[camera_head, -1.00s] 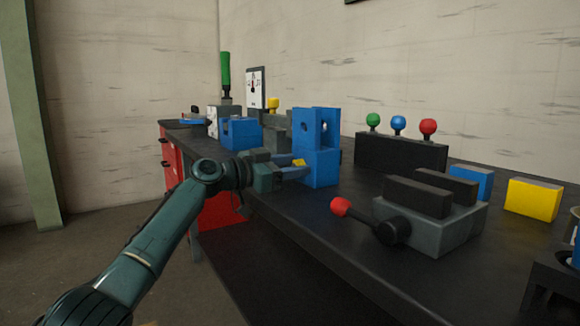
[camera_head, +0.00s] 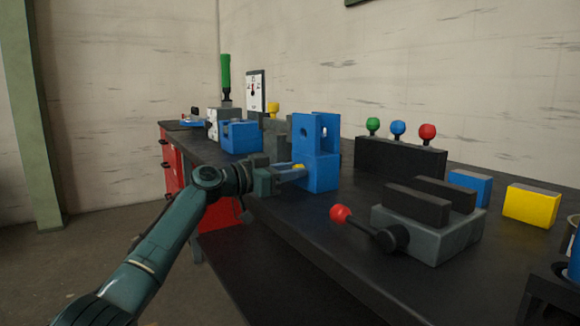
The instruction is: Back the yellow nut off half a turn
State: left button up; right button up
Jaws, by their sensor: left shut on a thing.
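The yellow nut (camera_head: 298,167) shows as a small yellow patch at the left face of the blue block (camera_head: 320,172), which has an upright slotted top with a hole. My left gripper (camera_head: 294,173) reaches in from the left and is shut on the nut. Its fingers cover most of the nut, so the nut's turn angle cannot be told. My right gripper is not in view.
A grey vise (camera_head: 430,238) with a red-knobbed handle (camera_head: 341,213) stands at the front right. Behind it are a black rack (camera_head: 400,158) with green, blue and red knobs, a blue block (camera_head: 468,184) and a yellow block (camera_head: 531,206). Bare dark bench top lies between.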

pick_arm(q)
jog(key=shift+r+n+p, duration=0.2)
jog(key=shift+n+p, duration=0.5)
jog(key=n+p, duration=0.2)
jog(key=n, duration=0.1)
jog(key=shift+f, duration=0.1)
jog(key=shift+n, duration=0.3)
jog(key=shift+w+n+p, duration=0.1)
jog(key=shift+n+p, duration=0.3)
jog(key=shift+p, duration=0.05)
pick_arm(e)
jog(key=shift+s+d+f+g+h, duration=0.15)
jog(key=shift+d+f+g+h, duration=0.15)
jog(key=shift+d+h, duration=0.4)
pick_arm(q)
jog(key=shift+f, duration=0.1)
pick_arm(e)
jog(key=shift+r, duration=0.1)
pick_arm(q)
jog(key=o, duration=1)
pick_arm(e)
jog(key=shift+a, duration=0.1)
pick_arm(q)
jog(key=shift+a, duration=0.2)
